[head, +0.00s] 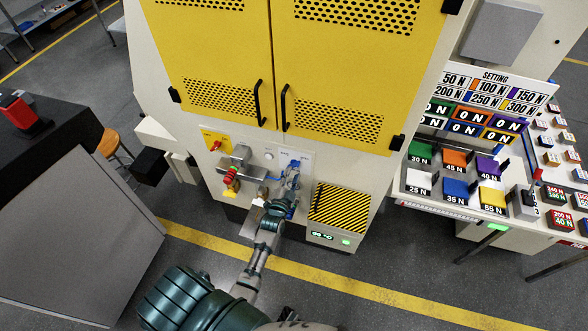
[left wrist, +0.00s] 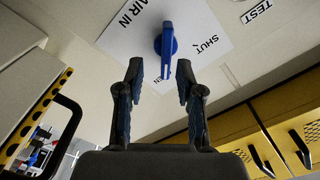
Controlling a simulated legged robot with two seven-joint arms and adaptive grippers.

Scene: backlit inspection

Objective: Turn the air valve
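The air valve's blue handle (head: 295,163) is on a white plate on the machine front, below the yellow doors. In the left wrist view the handle (left wrist: 166,42) stands upright in the picture on the plate (left wrist: 205,62), which reads "AIR IN" and "SHUT"; another word is partly hidden by a finger. My left gripper (head: 292,178) is at the valve, and its arm hides part of the panel. In the left wrist view the gripper (left wrist: 159,75) is open and empty, its fingertips just short of the handle, one to each side. My right gripper is not in view.
A red valve (head: 215,145) on a yellow plate and pipework with a red part (head: 230,178) sit left of the blue handle. A striped hatch box (head: 340,208) with a green display juts out at the right. A bench of labelled blocks (head: 450,205) stands further right.

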